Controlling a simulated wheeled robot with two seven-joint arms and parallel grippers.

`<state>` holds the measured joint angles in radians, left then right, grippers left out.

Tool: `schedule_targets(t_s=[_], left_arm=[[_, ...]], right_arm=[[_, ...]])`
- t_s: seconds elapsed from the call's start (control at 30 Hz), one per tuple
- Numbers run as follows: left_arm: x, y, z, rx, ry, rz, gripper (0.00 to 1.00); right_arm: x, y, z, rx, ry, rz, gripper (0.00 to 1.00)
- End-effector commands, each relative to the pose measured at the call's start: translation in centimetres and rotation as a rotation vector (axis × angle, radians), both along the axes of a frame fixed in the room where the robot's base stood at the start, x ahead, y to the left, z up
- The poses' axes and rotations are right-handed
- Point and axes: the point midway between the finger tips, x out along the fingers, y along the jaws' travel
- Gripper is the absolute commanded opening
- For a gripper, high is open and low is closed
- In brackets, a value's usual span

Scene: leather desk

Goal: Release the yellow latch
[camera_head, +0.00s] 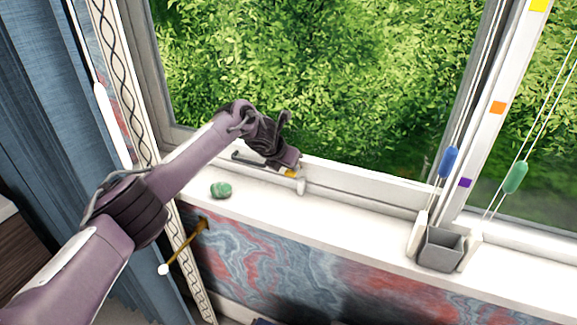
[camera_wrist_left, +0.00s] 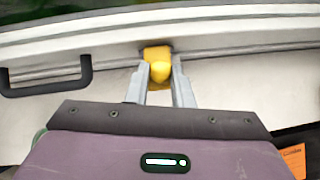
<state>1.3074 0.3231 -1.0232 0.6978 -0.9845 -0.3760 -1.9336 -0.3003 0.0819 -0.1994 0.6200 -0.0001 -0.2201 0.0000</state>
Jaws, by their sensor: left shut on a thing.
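The yellow latch (camera_wrist_left: 157,53) is on the pale window frame at the top middle of the left wrist view. It has a square plate with a rounded knob. My left gripper (camera_wrist_left: 159,72) has one finger on each side of the knob and is shut on it. In the head view only a small bit of the yellow latch (camera_head: 289,172) shows beside my left gripper (camera_head: 297,180), low on the window frame. My right gripper is in neither view.
A dark handle (camera_wrist_left: 50,80) is left of the latch on the frame. A green lump (camera_head: 221,190) lies on the white sill. A grey box (camera_head: 440,250) stands at the sill's right, below blue (camera_head: 448,161) and green (camera_head: 515,177) cord pulls. Blue curtain (camera_head: 50,100) hangs left.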

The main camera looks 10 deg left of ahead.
Motion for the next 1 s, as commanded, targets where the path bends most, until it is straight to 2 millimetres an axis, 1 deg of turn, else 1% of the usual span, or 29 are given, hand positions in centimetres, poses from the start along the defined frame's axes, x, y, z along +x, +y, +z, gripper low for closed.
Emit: schedule_targets(t_s=[0.6,0.63,0.77,0.8,1.0], left_arm=[[0.16,0.01,0.16,0.005,0.023,0.001,0.00],[0.16,0.00,0.16,0.004,0.023,0.000,0.23],[0.15,-0.01,0.14,0.005,0.023,-0.001,0.40],[0.14,-0.01,0.14,0.005,0.023,-0.001,0.42],[0.13,-0.02,0.11,0.005,0.023,-0.001,0.42]], right_arm=[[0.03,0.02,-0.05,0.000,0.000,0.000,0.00],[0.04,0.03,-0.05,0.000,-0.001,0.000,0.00],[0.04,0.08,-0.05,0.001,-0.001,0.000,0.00],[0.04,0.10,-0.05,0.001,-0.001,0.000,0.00],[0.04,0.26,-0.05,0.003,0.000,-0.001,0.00]])
